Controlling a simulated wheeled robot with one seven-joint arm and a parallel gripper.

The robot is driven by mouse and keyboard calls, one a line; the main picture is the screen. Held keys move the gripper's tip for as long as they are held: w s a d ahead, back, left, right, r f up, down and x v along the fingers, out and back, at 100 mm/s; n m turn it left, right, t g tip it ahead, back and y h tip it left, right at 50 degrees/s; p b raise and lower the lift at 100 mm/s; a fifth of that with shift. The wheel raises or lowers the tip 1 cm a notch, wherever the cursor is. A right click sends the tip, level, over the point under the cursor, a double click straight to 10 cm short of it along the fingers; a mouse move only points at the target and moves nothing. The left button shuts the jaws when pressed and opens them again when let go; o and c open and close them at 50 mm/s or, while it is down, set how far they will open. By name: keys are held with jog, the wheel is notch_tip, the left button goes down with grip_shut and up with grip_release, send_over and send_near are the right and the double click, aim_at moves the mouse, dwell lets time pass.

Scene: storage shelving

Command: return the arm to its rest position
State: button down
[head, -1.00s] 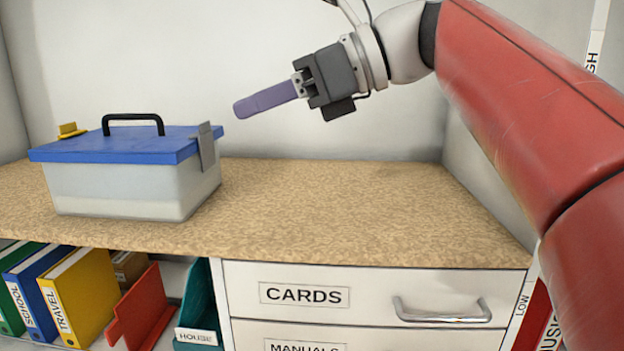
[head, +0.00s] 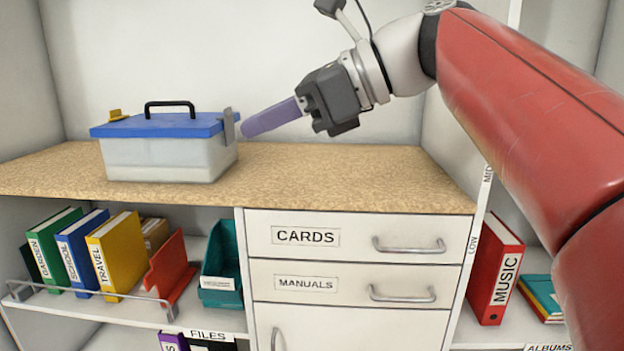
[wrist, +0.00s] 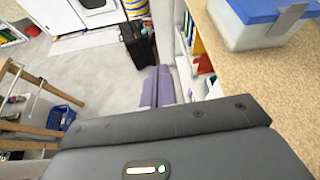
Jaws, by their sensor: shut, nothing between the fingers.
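My gripper (head: 271,118) shows in the head view at the end of my raised red and white arm. Its purple fingers are together with nothing between them. They point left and slightly down, above the worktop and just right of the blue-lidded box. In the wrist view my gripper's fingers (wrist: 157,88) also lie together, over the grey floor.
The clear box with a blue lid (head: 165,160) stands on the speckled worktop (head: 330,180); it also shows in the wrist view (wrist: 255,30). Below are the CARDS drawer (head: 355,238), binders and a red MUSIC binder (head: 495,268). The worktop's right half is bare.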

jog(key=s+d+f+n+t+h, duration=0.1)
jog(key=s+d+f+n+h, duration=0.2)
jog(key=f, duration=0.9)
jog(key=s+d+f+n+t+h, duration=0.1)
jog(key=s+d+f+n+h, duration=0.3)
jog(key=d+f+n, duration=0.5)
jog(key=s+d+f+n+t+h, duration=0.1)
jog(key=s+d+f+n+h, duration=0.2)
jog(key=f, duration=1.2)
jog(key=d+n+h, duration=0.2)
jog(key=d+n, duration=0.1)
jog(key=d, duration=0.2)
jog(key=shift+s+d+t+h, duration=0.15)
jog(key=shift+d+t+h, duration=0.1)
jog(key=shift+t+h, duration=0.15)
